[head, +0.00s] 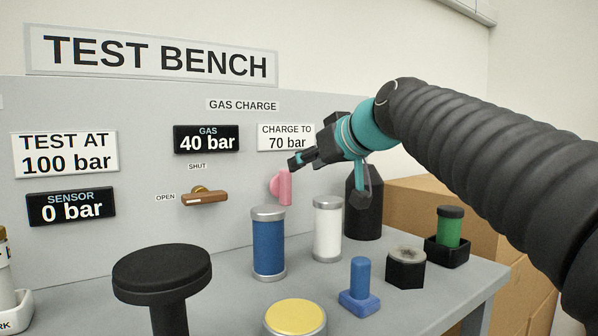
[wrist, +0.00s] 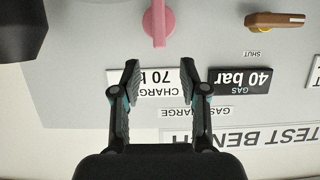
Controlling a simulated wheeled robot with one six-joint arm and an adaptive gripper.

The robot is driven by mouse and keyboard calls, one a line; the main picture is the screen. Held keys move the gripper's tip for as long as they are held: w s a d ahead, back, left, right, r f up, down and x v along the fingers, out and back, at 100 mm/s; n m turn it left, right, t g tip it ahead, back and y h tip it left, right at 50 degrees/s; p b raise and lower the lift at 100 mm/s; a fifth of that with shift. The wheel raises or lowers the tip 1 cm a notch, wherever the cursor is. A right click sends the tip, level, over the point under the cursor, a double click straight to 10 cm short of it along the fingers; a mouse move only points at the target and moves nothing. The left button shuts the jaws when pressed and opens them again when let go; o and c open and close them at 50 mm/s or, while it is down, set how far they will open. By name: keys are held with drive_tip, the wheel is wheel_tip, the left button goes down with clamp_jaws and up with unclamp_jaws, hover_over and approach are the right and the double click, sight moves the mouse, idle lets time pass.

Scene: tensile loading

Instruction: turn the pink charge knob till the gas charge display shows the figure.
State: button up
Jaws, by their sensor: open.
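The pink charge knob (head: 284,187) is on the grey upright panel, below the charge sign. It also shows at the top of the wrist view (wrist: 158,22), beyond and between the fingertips. The gas charge display (head: 207,139) reads 40 bar. The white sign (head: 286,137) beside it reads CHARGE TO 70 bar. My gripper (head: 296,161) is in front of the panel, just above and right of the knob in the head view. In the wrist view my gripper (wrist: 161,80) is open with nothing between its fingers, apart from the knob.
A brown valve handle (head: 205,198) points toward OPEN, left of the knob. A blue cylinder (head: 268,245) and a white cylinder (head: 327,229) stand on the bench below. A black bottle (head: 362,208) stands right of the knob. The sensor display (head: 71,207) reads 0 bar.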

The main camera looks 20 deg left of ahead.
sight(289, 173)
drive_tip(key=p+x, duration=0.1)
drive_tip(key=x, duration=0.7)
clamp_jaws()
